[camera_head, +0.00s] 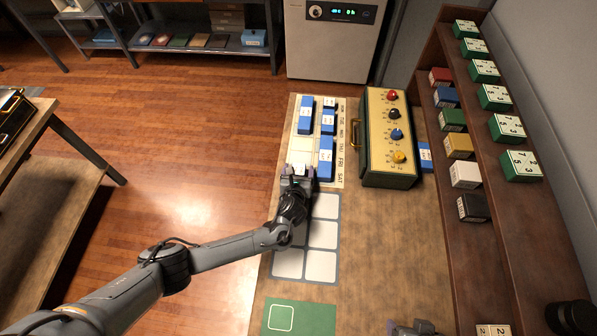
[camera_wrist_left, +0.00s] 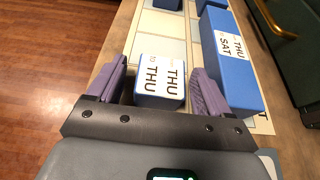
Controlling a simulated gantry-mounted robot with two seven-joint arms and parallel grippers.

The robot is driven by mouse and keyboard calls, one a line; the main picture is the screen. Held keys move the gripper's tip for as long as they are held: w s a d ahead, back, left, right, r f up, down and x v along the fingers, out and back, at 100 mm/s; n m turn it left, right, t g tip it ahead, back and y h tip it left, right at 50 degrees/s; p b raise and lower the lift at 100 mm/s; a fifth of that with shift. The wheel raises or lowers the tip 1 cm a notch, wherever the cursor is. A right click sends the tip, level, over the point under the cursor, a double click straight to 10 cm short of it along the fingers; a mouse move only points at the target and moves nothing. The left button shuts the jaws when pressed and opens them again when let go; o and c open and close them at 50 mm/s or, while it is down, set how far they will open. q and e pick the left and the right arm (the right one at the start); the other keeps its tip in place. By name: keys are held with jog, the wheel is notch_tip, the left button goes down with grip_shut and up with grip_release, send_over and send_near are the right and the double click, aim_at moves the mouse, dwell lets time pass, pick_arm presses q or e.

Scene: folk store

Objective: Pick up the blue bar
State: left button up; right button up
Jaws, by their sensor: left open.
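Several blue bars with white labels lie on a pale day chart (camera_head: 301,148). A short blue bar marked THU to THU (camera_wrist_left: 160,82) sits between the spread purple fingers of my left gripper (camera_head: 298,172) in the left wrist view, with small gaps beside it. In the head view my gripper mostly hides that bar. A longer bar marked THU to SAT (camera_wrist_left: 229,62) lies just right of the fingers; it also shows in the head view (camera_head: 326,157). Other bars (camera_head: 305,115) lie farther up the chart. My right gripper (camera_head: 412,328) barely shows at the bottom edge, its jaws unclear.
A green box with coloured knobs (camera_head: 390,135) stands right of the chart, with another blue piece (camera_head: 426,157) beyond it. A grid of white squares (camera_head: 320,236) and a green mat (camera_head: 299,318) lie nearer. A shelf of small boxes (camera_head: 465,175) borders the right. Bare bench lies between.

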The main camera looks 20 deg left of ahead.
pick_arm(q)
jog(key=c, duration=1)
jog(key=shift+c, duration=0.2)
jog(key=shift+r, duration=0.15)
